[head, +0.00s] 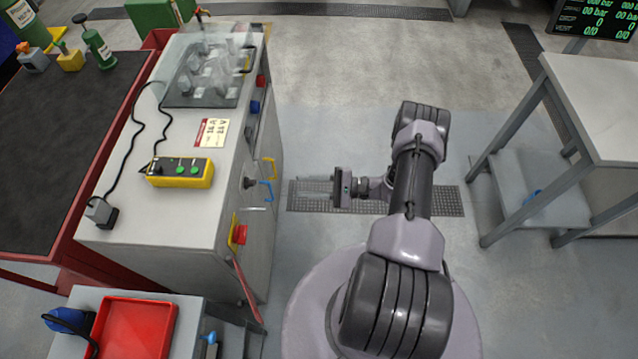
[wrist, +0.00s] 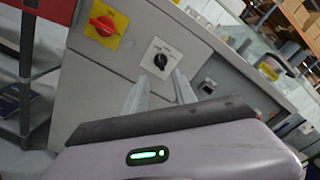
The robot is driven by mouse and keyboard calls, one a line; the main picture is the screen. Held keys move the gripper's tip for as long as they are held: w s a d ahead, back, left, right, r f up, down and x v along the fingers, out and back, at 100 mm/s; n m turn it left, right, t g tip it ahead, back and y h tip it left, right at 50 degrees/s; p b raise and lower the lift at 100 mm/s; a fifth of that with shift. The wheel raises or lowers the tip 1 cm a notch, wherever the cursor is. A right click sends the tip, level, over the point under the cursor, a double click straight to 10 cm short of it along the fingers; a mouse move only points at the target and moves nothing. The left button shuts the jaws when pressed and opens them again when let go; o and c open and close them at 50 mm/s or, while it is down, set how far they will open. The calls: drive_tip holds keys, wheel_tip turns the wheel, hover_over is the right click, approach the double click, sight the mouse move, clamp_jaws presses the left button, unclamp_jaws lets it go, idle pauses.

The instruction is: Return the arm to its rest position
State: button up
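My gripper (head: 308,187) is held out over the floor to the right of the grey machine cabinet (head: 262,215), with its fingers pointing left toward the cabinet's side. In the wrist view my gripper (wrist: 161,76) shows two pale fingers apart from each other, with nothing held between them. The cabinet's grey panel is behind the fingers, with a black rotary switch (wrist: 160,57) just beyond the fingertips and a red knob on a yellow plate (wrist: 105,24) to the left. My fingers look clear of the panel. My arm is bent over my round base.
The cabinet carries a yellow button box (head: 180,172) and a clear-covered fixture (head: 208,75). A red tray (head: 135,328) is at front left. A grey-topped table (head: 598,100) stands on the right. Floor between cabinet and table is open, with a drain grate (head: 447,201).

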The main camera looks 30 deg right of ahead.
drive_tip(key=shift+v, duration=2)
